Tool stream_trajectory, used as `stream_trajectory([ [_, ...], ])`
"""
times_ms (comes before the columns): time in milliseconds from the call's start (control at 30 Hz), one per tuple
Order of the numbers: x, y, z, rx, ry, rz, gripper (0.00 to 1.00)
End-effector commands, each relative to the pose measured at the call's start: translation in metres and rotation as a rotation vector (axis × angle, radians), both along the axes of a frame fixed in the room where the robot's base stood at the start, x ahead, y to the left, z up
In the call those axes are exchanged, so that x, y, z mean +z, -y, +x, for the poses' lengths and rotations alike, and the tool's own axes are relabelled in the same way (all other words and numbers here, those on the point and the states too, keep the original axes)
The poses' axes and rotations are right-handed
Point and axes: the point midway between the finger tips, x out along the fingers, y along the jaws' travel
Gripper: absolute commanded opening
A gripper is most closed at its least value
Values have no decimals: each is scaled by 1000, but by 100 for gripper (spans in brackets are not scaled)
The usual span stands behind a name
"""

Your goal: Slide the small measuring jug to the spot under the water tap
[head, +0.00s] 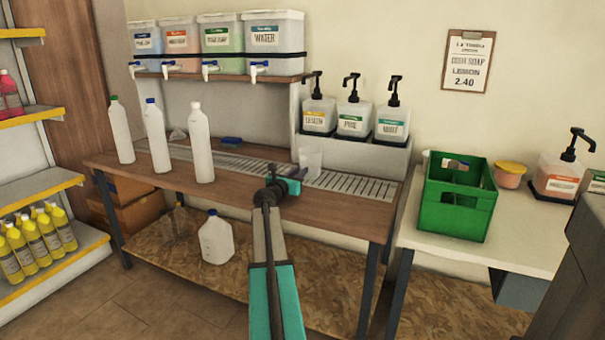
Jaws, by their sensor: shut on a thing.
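My gripper (299,173) reaches in from the front and is shut on the jug's near lower side; the exact contact is partly hidden by the gripper. The water drum (273,38) is the rightmost on the shelf, with a blue-and-white water tap (256,68) at its base. The jug stands to the right of the tap and below it.
The drip grate (236,163) runs along the wooden bench. Several white bottles, including a blue-capped one (200,145), stand at the left. Pump bottles (355,118) stand on a raised ledge behind the jug. A green crate (460,205) sits on the right table.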

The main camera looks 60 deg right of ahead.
Motion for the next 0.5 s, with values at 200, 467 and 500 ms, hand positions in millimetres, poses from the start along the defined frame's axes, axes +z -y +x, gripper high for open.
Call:
stream_trajectory([
  [200,0,0,10,-1,-1,0,0],
  [467,0,-1,21,0,-1,0,0],
  [500,0,-1,23,0,-1,0,0],
])
